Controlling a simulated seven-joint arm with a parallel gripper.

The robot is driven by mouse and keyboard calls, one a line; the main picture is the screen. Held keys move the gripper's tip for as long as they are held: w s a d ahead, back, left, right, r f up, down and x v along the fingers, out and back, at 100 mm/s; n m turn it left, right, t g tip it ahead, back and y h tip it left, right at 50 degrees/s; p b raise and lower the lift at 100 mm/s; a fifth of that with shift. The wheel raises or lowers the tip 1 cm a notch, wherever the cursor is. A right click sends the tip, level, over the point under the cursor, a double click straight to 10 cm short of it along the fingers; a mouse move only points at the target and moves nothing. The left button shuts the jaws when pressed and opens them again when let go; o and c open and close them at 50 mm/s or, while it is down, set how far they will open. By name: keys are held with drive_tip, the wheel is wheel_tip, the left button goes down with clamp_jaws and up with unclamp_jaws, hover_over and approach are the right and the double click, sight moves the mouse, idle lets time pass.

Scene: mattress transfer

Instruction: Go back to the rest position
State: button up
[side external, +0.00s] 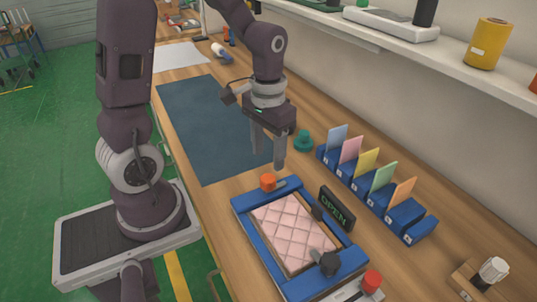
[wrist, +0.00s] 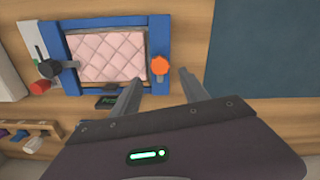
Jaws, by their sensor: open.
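My gripper (side external: 266,158) hangs over the workbench with its fingers apart and nothing between them. It also shows in the wrist view (wrist: 162,92), with both fingers pointing toward the bench. A pink quilted mattress (side external: 293,232) lies flat inside a blue frame (side external: 243,216), in front of my gripper in the side view. In the wrist view the mattress (wrist: 107,56) and the blue frame (wrist: 100,22) lie at the upper left. My gripper is clear of the mattress.
A dark blue mat (side external: 205,120) covers bench left of my gripper and is bare. A blue rack (side external: 375,195) with several coloured cards, a green knob (side external: 303,141) and an OPEN sign (side external: 337,208) stand to the right. A shelf (side external: 400,45) runs along the wall.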

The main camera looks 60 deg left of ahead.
drive_tip(key=s+d+r+m+t, duration=0.1)
drive_tip(key=s+d+r+t, duration=0.1)
drive_tip(key=s+r, duration=0.3)
drive_tip(key=s+d+r+m+t, duration=0.1)
drive_tip(key=s+d+r+t, duration=0.2)
drive_tip(key=s+r, duration=0.3)
wheel_tip(320, 180, up, 3)
drive_tip(key=shift+s+d+f+t, duration=0.1)
drive_tip(key=shift+s+d+t, duration=0.2)
drive_tip(key=shift+d, duration=0.55)
drive_tip(key=shift+w, duration=0.1)
